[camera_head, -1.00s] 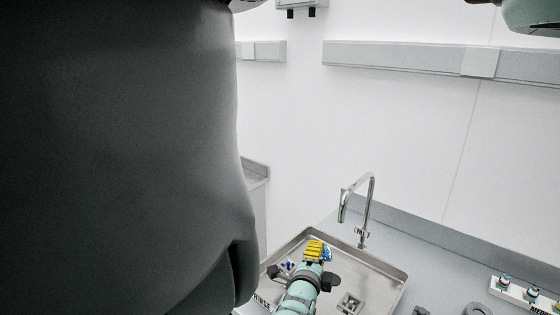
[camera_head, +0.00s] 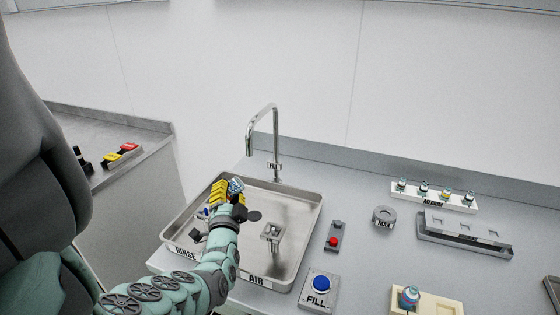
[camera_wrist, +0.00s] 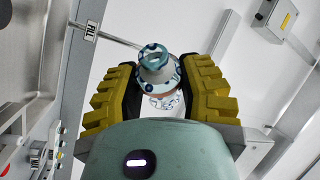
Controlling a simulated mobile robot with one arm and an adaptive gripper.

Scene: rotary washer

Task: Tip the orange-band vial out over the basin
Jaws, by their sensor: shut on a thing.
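My gripper (camera_head: 226,192) has yellow ribbed fingers and is over the left part of the steel basin (camera_head: 300,210). It is shut on a small vial (camera_head: 236,185), which shows as a blue-and-white patch beside the fingers. In the wrist view the vial (camera_wrist: 158,70) sits between the two fingers (camera_wrist: 160,90), with a teal ring-shaped top, blue dots and a salmon-orange band lower down. I cannot tell for sure how far the vial is tilted, nor see any liquid.
A faucet (camera_head: 276,150) stands behind the basin. A FILL button (camera_head: 321,284), a red-button device (camera_head: 335,238) and a round MAX unit (camera_head: 384,216) are right of it. A MEDIUM rack (camera_head: 465,207) holds several vials. Another vial (camera_head: 409,297) stands in a cream block (camera_head: 440,305).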

